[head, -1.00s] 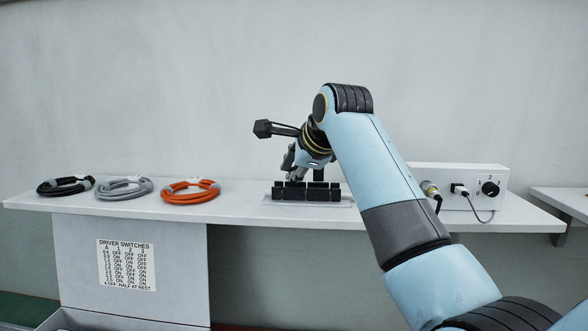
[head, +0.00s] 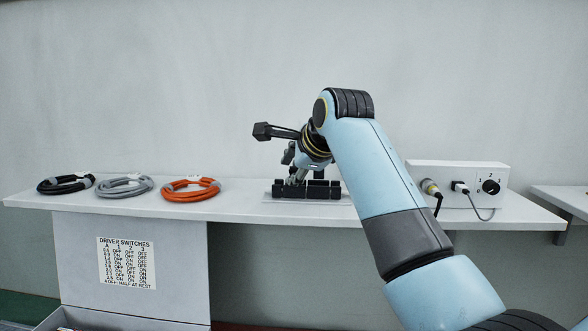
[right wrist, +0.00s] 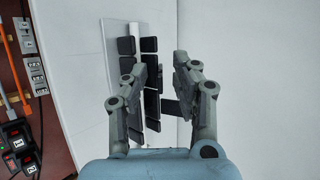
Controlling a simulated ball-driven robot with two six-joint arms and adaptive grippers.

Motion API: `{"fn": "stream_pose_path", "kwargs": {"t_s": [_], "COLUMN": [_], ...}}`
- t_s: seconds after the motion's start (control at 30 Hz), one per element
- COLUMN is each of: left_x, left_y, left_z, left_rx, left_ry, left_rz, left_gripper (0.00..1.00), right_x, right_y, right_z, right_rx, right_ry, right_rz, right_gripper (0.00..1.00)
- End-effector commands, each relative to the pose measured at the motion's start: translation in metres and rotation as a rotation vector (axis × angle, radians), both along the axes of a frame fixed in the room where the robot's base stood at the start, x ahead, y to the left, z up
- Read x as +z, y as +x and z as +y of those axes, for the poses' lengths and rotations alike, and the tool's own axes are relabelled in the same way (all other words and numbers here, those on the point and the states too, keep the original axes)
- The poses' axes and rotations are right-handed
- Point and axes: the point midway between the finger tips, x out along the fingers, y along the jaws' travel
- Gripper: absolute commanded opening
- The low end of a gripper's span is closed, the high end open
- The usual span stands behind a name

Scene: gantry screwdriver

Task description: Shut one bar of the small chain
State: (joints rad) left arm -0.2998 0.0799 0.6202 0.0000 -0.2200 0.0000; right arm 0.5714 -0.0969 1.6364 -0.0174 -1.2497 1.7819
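The small chain (head: 308,193) is a short row of black links on a thin pale plate on the shelf. In the right wrist view its black links (right wrist: 150,104) run in two rows beside and behind the left finger. One black bar (right wrist: 171,107) sticks out sideways from the row, between my fingers; I cannot tell whether it touches them. My right gripper (right wrist: 163,68) is open, its fingers apart. In the head view the right gripper (head: 292,176) is low at the chain's left half, partly hidden by my wrist. My left gripper is not in view.
Coiled black (head: 66,184), grey (head: 124,187) and orange (head: 190,189) cables lie on the shelf's left. A white box (head: 456,178) with a knob and plugs stands at right. A switch sign (head: 126,264) hangs below. The shelf (head: 240,204) between orange cable and chain is clear.

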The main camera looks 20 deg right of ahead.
Motion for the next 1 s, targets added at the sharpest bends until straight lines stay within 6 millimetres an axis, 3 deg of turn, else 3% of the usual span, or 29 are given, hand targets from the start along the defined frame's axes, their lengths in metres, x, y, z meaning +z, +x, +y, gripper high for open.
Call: {"fn": "stream_pose_path", "kwargs": {"t_s": [0.17,0.7,1.0], "left_x": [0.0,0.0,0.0], "left_y": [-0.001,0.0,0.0], "left_z": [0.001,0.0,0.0], "left_rx": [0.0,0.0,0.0], "left_ry": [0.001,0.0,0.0], "left_rz": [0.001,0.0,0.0], "left_gripper": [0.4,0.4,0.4], "right_x": [0.006,0.064,0.068], "right_y": [-0.007,-0.091,-0.098], "right_z": [-0.001,-0.008,-0.009], "right_rx": [0.0,0.0,0.0], "right_ry": [0.0,0.0,0.0], "right_rz": [-0.002,-0.001,0.001], "right_gripper": [0.28,0.28,0.28]}}
